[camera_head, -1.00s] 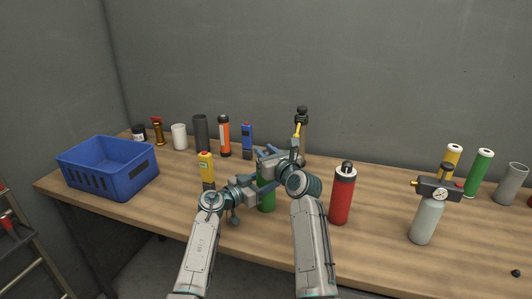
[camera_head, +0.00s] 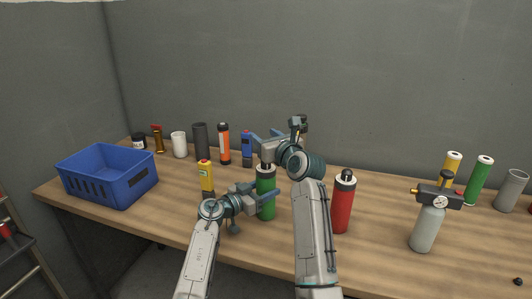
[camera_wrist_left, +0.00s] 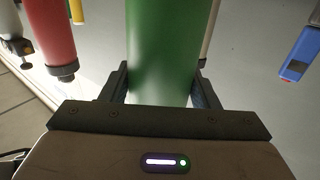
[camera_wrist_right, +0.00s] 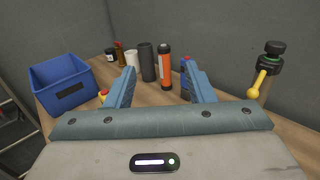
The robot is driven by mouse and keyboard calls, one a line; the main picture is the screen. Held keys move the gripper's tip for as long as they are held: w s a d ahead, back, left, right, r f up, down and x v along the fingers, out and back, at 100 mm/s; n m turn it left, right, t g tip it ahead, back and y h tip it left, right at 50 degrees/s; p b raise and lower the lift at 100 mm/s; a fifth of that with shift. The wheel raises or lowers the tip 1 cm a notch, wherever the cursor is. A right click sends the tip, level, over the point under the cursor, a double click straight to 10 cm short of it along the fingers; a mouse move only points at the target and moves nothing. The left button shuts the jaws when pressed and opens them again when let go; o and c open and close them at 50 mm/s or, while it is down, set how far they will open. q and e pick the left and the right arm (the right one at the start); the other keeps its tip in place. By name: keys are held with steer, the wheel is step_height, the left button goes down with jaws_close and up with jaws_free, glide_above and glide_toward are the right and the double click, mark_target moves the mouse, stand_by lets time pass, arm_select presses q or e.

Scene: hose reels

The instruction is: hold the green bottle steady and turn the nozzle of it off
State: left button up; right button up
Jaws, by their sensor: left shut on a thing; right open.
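The green bottle (camera_head: 266,207) stands upright on the workbench with a pale band and a dark top, also showing large in the left wrist view (camera_wrist_left: 163,45). My left gripper (camera_wrist_left: 160,92) is shut on its body, one finger on each side. My right gripper (camera_head: 267,137) is open and empty, above and behind the bottle's top. In the right wrist view its two blue fingers (camera_wrist_right: 160,87) are spread with nothing between them. The bottle does not show in that view. My right gripper and wrist partly cover the nozzle area, so its setting cannot be told.
A red bottle (camera_head: 343,205) stands close on the right. A yellow device (camera_head: 206,174) and blue device (camera_head: 247,146) stand to the left. A blue crate (camera_head: 107,190) is at the far left. A dark-capped bottle with yellow lever (camera_wrist_right: 258,85) stands behind. A grey gauge bottle (camera_head: 427,228) is at right.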

steer(key=shift+r, duration=1.15)
steer(key=shift+d+f+n+g+y, duration=0.4)
steer(key=shift+d+f+y, duration=0.05)
steer(key=shift+y, duration=0.05)
steer(key=s+d+f+n+g+y, duration=0.4)
steer(key=d+f+n+g+y, duration=0.15)
steer(key=f, duration=0.35)
steer(key=x, duration=0.7)
steer(key=shift+w+a+r, duration=0.1)
steer(key=shift+a, duration=0.15)
